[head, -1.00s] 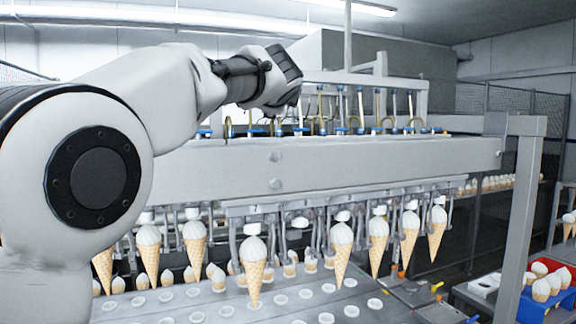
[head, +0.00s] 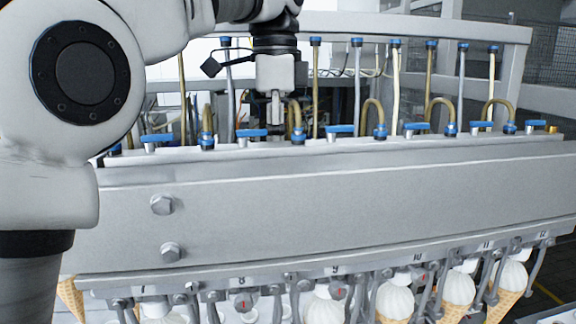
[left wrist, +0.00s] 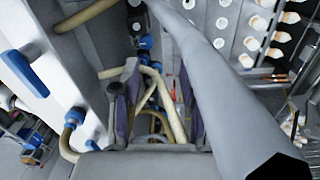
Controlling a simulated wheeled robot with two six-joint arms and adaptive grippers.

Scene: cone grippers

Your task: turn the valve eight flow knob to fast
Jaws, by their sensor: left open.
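A long grey beam (head: 330,215) crosses the head view, with numbers 7 to 12 along its lower rail. Below the 8 is a small round grey dial (head: 242,301) with a red mark, which looks like the valve eight flow knob; its setting is too small to read. My left gripper (head: 275,115) points down behind the beam's top edge, among the hoses, above and apart from this dial. In the left wrist view its two fingers (left wrist: 160,100) are spread, with beige hoses showing between and beyond them. The dial is not recognisable there. My right gripper is not in view.
Blue lever handles (head: 251,133) and curved beige hoses (head: 374,112) line the beam's top, close around my gripper. Ice cream cones (head: 459,290) hang below the rail on the right. A grey upper bar (head: 420,27) runs behind the hoses.

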